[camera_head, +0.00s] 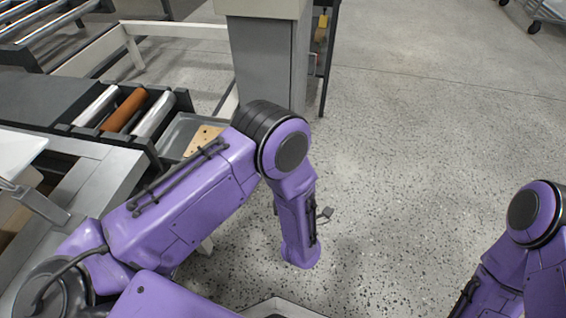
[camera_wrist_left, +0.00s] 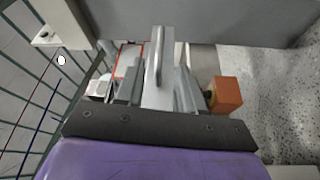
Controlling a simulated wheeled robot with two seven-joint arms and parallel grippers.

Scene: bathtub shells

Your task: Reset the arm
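My left arm (camera_head: 200,205) comes in from the left in the head view. It bends at a round black-ringed elbow, and its forearm (camera_head: 299,225) points down toward the floor. My left gripper is not visible there. In the left wrist view, grey metal parts that look like my left gripper (camera_wrist_left: 160,80) stick out past a dark plate and purple wrist. I cannot tell whether they are open or shut, and no held object is clear. My right arm (camera_head: 530,245) shows at the right edge of the head view; its gripper is out of frame.
A roller conveyor (camera_head: 105,108) with one orange roller stands at the left, close to my left arm. A grey pillar (camera_head: 268,65) rises just beyond the elbow. An orange block (camera_wrist_left: 226,95) shows in the left wrist view. Speckled floor (camera_head: 430,130) is clear between the arms.

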